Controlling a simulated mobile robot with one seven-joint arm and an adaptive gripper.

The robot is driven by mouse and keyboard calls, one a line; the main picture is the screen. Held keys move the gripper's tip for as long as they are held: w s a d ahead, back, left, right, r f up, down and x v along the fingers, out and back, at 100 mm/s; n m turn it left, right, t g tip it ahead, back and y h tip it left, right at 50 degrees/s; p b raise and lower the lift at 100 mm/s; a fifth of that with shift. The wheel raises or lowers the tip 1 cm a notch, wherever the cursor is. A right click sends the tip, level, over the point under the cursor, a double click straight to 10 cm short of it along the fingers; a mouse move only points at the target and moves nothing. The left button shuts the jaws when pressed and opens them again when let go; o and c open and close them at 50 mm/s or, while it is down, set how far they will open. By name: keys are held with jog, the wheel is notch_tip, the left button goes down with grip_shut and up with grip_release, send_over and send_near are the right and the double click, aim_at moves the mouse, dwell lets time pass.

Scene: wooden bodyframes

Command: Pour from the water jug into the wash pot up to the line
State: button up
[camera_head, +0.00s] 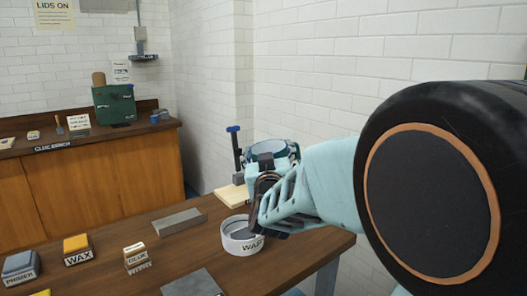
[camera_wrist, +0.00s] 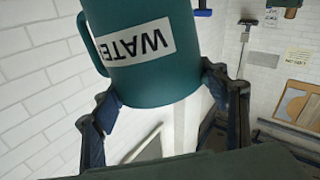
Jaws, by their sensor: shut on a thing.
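The water jug (camera_wrist: 150,75) is dark teal, with a white label reading "WATE" that shows upside down in the wrist view. My gripper (camera_wrist: 163,92) is shut on it, one finger on each side. In the head view my gripper (camera_head: 264,190) is above the front bench's right part, and only a little of the jug (camera_head: 286,150) shows behind it. The wash pot (camera_head: 240,248), a white round pot with its label partly hidden, stands just below and left of my gripper. I cannot make out a line or any stream of water.
On the front bench (camera_head: 165,240) are a grey bar (camera_head: 180,222), a grey plate (camera_head: 192,284), and blocks labelled primer (camera_head: 20,268), wax (camera_head: 78,250) and glue (camera_head: 136,258). A blue-handled clamp (camera_head: 236,150) stands behind the pot. A wall is close on the right.

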jog(key=shift+a+f+n+t+y+b, duration=0.1)
jog(key=shift+f+n+t+y+b, duration=0.2)
jog(key=shift+f+n+b, duration=0.5)
jog(key=shift+a+f+n+t+y+b, duration=0.1)
jog(key=shift+f+n+t+y+b, duration=0.15)
jog(key=shift+f+n+b, duration=0.55)
dwell(1.0)
jog(key=shift+s+a+r+n+t+y+p, duration=0.15)
jog(key=shift+n+p, duration=0.25)
jog(key=shift+n, duration=0.45)
jog(key=shift+a+r+n+t+y+p, duration=0.15)
jog(key=shift+n+t+y+p, duration=0.2)
jog(key=shift+n, duration=0.45)
jog(key=shift+s+a+r+n+t+y+p, duration=0.15)
jog(key=shift+n+p, duration=0.25)
jog(key=shift+n, duration=0.45)
jog(key=shift+s+a+f+n+y+b, duration=0.1)
jog(key=shift+a+n+y+b, duration=0.3)
jog(key=shift+n+b, duration=0.65)
jog(key=shift+a+f+n+y+b, duration=0.1)
jog(key=shift+n+y+b, duration=0.5)
jog(key=shift+n+b, duration=0.4)
dwell(0.8)
